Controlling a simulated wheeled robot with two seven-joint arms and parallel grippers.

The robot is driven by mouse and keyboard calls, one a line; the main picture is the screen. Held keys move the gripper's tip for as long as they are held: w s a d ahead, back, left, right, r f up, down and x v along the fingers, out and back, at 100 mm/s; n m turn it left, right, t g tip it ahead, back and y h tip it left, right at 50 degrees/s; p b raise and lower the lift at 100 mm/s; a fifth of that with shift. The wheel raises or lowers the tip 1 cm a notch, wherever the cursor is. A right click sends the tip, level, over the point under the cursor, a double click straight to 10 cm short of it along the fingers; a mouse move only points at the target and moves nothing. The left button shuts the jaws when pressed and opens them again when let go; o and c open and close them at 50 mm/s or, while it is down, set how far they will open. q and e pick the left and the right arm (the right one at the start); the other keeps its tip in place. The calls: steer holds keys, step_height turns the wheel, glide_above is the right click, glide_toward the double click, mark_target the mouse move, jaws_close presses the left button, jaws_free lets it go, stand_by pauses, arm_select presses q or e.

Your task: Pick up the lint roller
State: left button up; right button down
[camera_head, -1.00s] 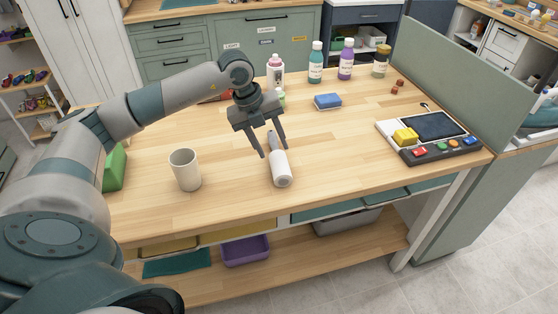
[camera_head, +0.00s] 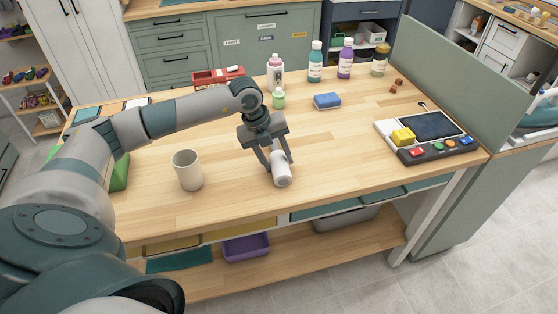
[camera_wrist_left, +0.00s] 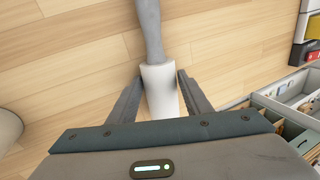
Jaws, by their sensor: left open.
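The lint roller (camera_head: 282,175) lies on the wooden table, with its white roll toward the front edge. My left gripper (camera_head: 279,166) is open and lowered over it, with a finger on each side. In the left wrist view, the white roll (camera_wrist_left: 161,92) sits between the two fingers of my left gripper (camera_wrist_left: 158,88). The grey handle (camera_wrist_left: 150,30) extends away beyond the fingertips. I cannot tell whether either finger touches the roll. In the head view the gripper hides most of the handle. My right gripper is not in view.
A beige cup (camera_head: 187,170) stands left of the roller. A blue sponge (camera_head: 327,101) and several bottles, including a teal one (camera_head: 315,63), are behind. A button console (camera_head: 430,138) is at the right. The table between cup and console is mostly clear.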

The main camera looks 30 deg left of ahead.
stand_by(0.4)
arm_select(q)
steer(key=c, duration=0.8)
steer(key=shift+r, duration=0.15)
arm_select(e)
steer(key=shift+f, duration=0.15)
